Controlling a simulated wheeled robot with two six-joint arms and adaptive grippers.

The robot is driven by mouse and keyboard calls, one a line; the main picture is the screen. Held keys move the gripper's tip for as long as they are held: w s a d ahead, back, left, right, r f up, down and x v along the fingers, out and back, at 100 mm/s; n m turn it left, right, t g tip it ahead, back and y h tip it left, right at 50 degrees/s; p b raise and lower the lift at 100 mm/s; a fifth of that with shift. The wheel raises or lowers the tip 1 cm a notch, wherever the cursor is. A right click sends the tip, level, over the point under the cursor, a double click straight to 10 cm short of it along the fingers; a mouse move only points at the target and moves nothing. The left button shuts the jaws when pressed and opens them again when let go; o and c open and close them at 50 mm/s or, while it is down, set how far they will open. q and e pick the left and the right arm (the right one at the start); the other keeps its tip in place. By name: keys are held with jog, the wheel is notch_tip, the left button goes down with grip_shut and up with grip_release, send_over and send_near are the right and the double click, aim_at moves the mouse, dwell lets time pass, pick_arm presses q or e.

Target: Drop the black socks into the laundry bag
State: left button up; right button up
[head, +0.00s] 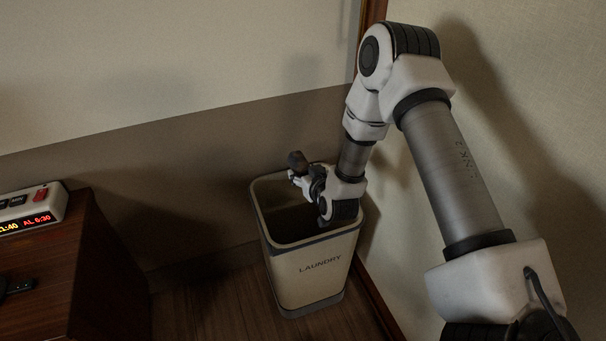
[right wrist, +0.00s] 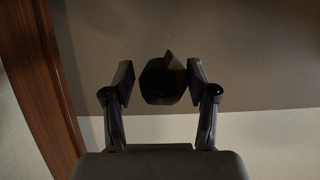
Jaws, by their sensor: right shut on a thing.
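The laundry bag (head: 312,277) is a cream, bin-shaped holder with a dark rim and the word LAUNDRY on its front. It stands upright on the floor in the corner, its top open and its inside dark. My right gripper (head: 299,172) is above the back of its opening in the head view. The right gripper (right wrist: 160,82) is shut on the black socks (right wrist: 163,80), a dark rounded bundle between its fingers in the right wrist view. The socks (head: 297,159) also show as a dark lump at the gripper's tip in the head view. My left gripper is out of view.
A dark wooden cabinet (head: 95,255) stands at the left, with a lit alarm clock (head: 32,209) on top and a small dark object (head: 17,287) near its front. Walls close in behind and to the right of the bag. Bare wooden floor shows left of it.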

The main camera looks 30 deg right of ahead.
jog(key=shift+s+a+f+b, duration=0.1)
jog(key=shift+f+b, duration=0.3)
jog(key=shift+f, duration=0.05)
notch_tip(320, 180, down, 5)
jog(key=b, duration=0.4)
jog(key=shift+r, duration=0.1)
jog(key=o, duration=1.2)
jog(key=shift+o, duration=0.2)
jog(key=v, duration=1.2)
